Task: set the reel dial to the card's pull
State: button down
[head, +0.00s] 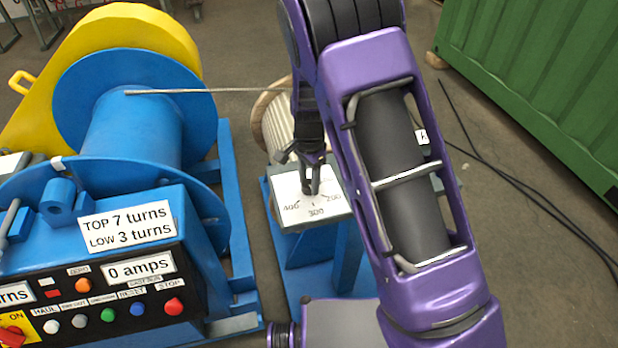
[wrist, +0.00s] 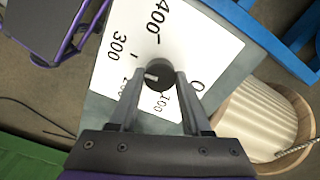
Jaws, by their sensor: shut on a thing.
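The reel dial is a black knob (wrist: 158,77) with a short white mark, on a white scale plate (wrist: 190,45) marked 0, 100, 200, 300 and 400. In the wrist view the mark points left, toward the 200 to 300 side; its exact reading is unclear. My gripper (wrist: 160,75) is shut on the knob, one finger on each side. In the head view my gripper (head: 312,185) reaches down onto the scale plate (head: 318,212), hiding much of the knob and the upper scale. I see no card that states a pull.
A blue winch (head: 130,120) stands at left, its panel reading "TOP 7 turns, LOW 3 turns" and "0 amps". A taut line (head: 210,91) runs from its drum toward a pale reel (head: 275,120) behind the dial stand (head: 320,265). A green container (head: 540,90) is at right.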

aim_at(309, 184)
jog(key=shift+m, duration=0.5)
jog(key=shift+c, duration=1.8)
grip_release()
notch_tip(309, 184, up, 18)
jog(key=shift+f+p, duration=0.25)
jog(key=shift+p, duration=0.15)
